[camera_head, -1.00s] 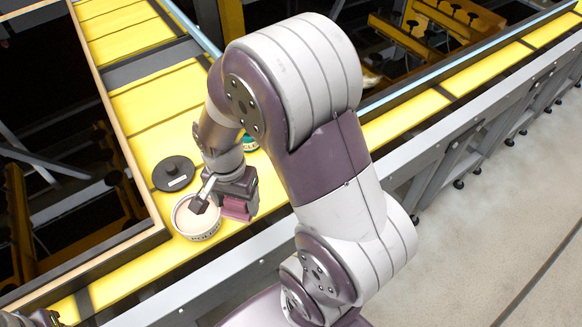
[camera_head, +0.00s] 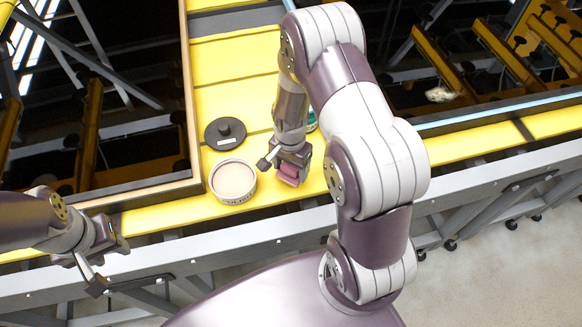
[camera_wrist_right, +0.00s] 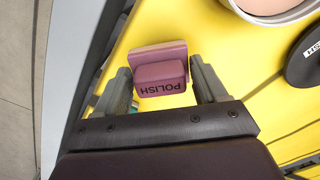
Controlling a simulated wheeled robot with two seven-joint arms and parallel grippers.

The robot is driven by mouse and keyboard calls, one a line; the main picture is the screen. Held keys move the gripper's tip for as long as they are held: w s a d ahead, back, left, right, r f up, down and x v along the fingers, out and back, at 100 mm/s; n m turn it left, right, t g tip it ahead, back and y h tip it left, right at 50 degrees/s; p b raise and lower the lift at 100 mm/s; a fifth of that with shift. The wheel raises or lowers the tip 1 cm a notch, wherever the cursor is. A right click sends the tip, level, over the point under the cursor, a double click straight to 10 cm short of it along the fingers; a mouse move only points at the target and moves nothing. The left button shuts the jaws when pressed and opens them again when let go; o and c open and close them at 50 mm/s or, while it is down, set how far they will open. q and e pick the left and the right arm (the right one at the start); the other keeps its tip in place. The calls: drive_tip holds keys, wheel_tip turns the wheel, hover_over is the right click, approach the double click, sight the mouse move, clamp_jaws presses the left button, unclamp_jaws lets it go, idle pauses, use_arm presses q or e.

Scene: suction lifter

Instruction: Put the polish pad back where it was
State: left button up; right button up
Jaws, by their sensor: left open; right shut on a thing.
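The polish pad (camera_head: 290,174) is a mauve-pink block. My right gripper (camera_head: 279,168) is shut on it, just right of the round tin in the head view. In the right wrist view the pad (camera_wrist_right: 162,75), marked POLISH, sits between the fingers of the right gripper (camera_wrist_right: 160,86), over the yellow surface. I cannot tell whether it touches the surface. My left gripper (camera_head: 108,264) is open and empty, low at the left, in front of the bench edge.
An open polish tin (camera_head: 233,181) with pale contents stands on the yellow bench (camera_head: 235,60). Its dark lid (camera_head: 225,133) lies behind it. A teal-green item (camera_head: 312,122) is partly hidden behind my right arm. A raised wooden edge (camera_head: 188,95) borders the bench's left.

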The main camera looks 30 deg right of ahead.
drive_tip(key=shift+s+f, duration=0.2)
drive_tip(key=shift+f, duration=0.45)
drive_tip(key=shift+w+f, duration=0.1)
drive_tip(key=shift+f, duration=0.25)
drive_tip(key=shift+w+f, duration=0.15)
drive_tip(key=shift+w, duration=0.05)
drive_tip(key=shift+s+f, duration=0.1)
drive_tip(key=shift+f, duration=0.1)
drive_tip(key=o, duration=1)
drive_tip(key=shift+r, duration=0.15)
use_arm(q)
drive_tip(key=shift+r, duration=0.3)
